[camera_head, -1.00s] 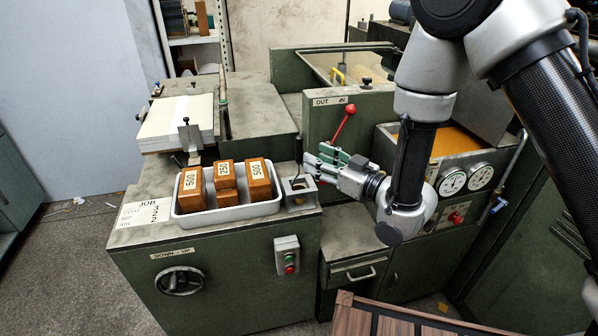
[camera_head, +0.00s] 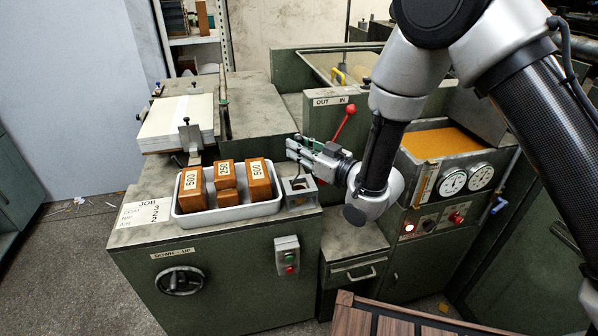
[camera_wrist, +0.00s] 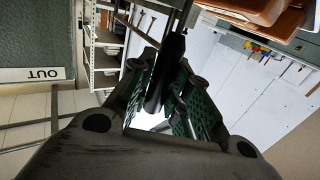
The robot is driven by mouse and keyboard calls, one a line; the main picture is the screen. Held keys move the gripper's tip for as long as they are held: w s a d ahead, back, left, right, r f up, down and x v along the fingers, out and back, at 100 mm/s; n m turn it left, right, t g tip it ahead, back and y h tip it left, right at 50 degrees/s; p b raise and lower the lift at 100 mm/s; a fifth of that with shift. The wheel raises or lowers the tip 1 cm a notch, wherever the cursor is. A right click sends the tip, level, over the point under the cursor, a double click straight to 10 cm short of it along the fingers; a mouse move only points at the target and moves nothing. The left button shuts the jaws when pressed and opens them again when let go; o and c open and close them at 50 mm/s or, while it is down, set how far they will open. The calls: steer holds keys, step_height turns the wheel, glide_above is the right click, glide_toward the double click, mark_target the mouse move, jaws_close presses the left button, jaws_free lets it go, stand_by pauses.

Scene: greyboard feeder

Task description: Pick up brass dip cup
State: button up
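I cannot make out a brass dip cup clearly in either view. A small grey metal stand (camera_head: 299,199) with a dark opening sits on the green cabinet, right of the white tray. My gripper (camera_head: 291,149) points left, just above and behind that stand in the head view, its fingers apart. In the wrist view my gripper (camera_wrist: 168,82) shows green-padded fingers on both sides of a dark, elongated shape. I cannot tell whether that shape is between the fingers or beyond them.
The white tray (camera_head: 232,214) holds brown weight blocks marked 500 and 250. A red-knobbed lever (camera_head: 345,122) rises right behind my gripper, at the OUT/IN panel (camera_head: 322,118). A paper stack (camera_head: 175,124) lies at left. Gauges (camera_head: 452,182) are at right.

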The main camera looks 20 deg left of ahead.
jaws_close()
steer(key=shift+r, duration=0.1)
step_height(320, 180, up, 10)
steer(key=shift+f, duration=0.1)
stand_by(0.4)
stand_by(0.5)
